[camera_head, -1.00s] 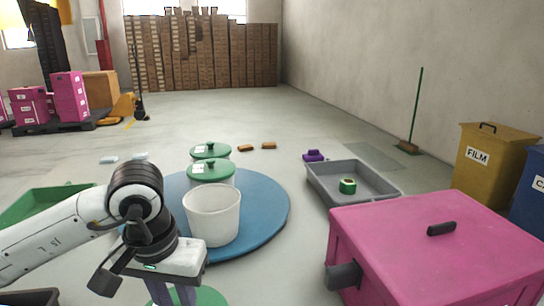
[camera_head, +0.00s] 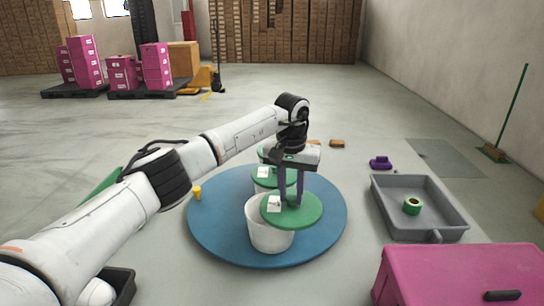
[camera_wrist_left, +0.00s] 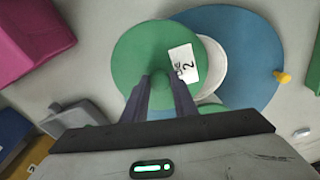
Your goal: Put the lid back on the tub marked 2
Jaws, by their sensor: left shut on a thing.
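My left gripper (camera_head: 292,202) is shut on the knob of a round green lid (camera_head: 308,214). The lid carries a white label with a 2, readable in the left wrist view (camera_wrist_left: 183,64). The open white tub (camera_head: 267,238) stands on the round blue platform (camera_head: 216,238). The lid is over the tub's rim but off to its right, so part of the tub's opening shows in the left wrist view (camera_wrist_left: 213,70). I cannot tell whether lid and rim touch. No number shows on the tub. My right gripper is not in view.
Behind stand tubs with green lids (camera_head: 262,182), close to my left gripper. A small yellow object (camera_head: 197,191) is at the platform's left.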

